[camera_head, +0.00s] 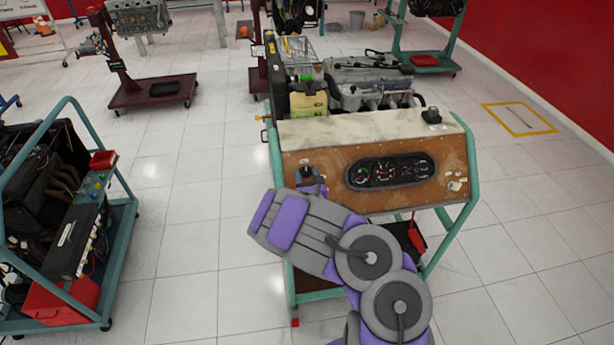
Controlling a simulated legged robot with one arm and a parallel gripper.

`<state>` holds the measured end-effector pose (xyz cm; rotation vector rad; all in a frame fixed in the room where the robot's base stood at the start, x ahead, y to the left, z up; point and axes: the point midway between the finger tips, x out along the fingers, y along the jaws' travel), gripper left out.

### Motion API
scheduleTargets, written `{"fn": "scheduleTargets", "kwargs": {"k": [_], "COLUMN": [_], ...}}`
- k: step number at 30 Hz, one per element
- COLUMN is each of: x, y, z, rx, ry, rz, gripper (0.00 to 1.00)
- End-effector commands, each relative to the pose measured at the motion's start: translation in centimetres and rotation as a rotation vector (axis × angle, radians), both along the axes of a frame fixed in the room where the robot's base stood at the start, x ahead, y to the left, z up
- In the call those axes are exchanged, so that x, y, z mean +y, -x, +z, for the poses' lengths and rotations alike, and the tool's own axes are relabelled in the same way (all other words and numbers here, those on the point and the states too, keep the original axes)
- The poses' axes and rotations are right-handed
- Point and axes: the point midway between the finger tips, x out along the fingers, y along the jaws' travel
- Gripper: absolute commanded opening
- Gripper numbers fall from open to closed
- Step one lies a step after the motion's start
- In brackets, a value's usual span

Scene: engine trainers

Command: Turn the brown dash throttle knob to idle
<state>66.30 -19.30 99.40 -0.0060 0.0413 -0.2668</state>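The brown dash panel (340,198) is on the front of the engine trainer in the middle of the head view. It carries a dark oval gauge cluster (391,172). A small pale knob or switch (455,185) is at the panel's right. My purple and grey arm reaches up from the bottom, and its end, my gripper (308,178), is at the panel's left side. Dark parts there overlap, and I cannot tell fingers from a knob. Whether the gripper touches the panel is unclear. I cannot pick out a brown throttle knob for certain.
A black control (432,116) sits on the trainer's pale top, with the engine (370,85) behind. The teal frame (470,180) flanks the panel. Another teal-framed trainer (115,215) stands at left. Tiled floor is clear between the two trainers and at right.

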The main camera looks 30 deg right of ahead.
Motion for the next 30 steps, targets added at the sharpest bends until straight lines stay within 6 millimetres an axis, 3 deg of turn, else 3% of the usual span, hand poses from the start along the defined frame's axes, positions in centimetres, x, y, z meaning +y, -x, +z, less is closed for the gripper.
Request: {"fn": "scheduleTargets", "kwargs": {"k": [5,17,30], "x": [-0.1,0.0,1.8], "y": [0.2,0.9,6.6], "z": [0.0,0.0,0.2], "rx": [0.001,0.004,0.007], "ry": [0.001,-0.001,0.000], "rz": [-0.002,-0.005,-0.002], "gripper": [0.68,0.68,0.68]}}
